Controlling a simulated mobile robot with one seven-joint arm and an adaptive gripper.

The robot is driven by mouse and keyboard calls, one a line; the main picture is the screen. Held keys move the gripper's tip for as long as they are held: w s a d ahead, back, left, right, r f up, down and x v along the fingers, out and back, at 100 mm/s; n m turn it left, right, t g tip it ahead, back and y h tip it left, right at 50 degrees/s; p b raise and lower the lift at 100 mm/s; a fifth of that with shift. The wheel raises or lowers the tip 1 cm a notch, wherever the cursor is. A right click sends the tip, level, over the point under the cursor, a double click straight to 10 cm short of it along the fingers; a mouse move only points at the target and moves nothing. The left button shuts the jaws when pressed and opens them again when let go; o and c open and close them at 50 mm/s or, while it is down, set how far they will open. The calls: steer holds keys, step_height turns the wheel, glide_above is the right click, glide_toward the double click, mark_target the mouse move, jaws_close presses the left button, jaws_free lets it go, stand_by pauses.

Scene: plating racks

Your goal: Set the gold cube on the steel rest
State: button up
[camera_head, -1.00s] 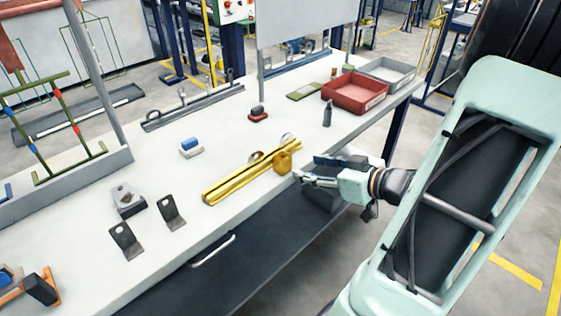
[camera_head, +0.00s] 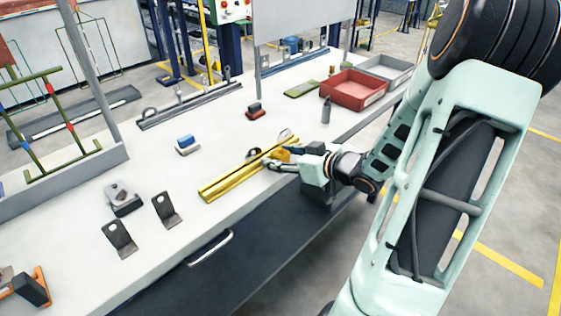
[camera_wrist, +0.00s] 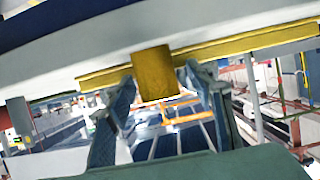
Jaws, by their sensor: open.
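The gold cube (camera_head: 282,154) is at the near right end of a long yellow bar on the bench, partly hidden by my fingers in the head view. My gripper (camera_head: 273,160) is open at the cube, reaching in from the right. In the wrist view, the cube (camera_wrist: 153,72) lies between the tips of my open gripper (camera_wrist: 160,82); I cannot tell whether the fingers touch it. A grey metal block (camera_head: 122,199) stands at the bench's left part and may be the steel rest; I cannot be sure.
The yellow bar (camera_head: 228,180) lies close beside the cube. Two dark angle brackets (camera_head: 118,240) (camera_head: 166,210) stand near the grey block. A blue-and-white block (camera_head: 187,145), a red block (camera_head: 256,111) and a red tray (camera_head: 352,90) are farther back. Bench space between them is clear.

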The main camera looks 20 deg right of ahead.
jaws_close()
steer(key=shift+r, duration=0.1)
stand_by(0.3)
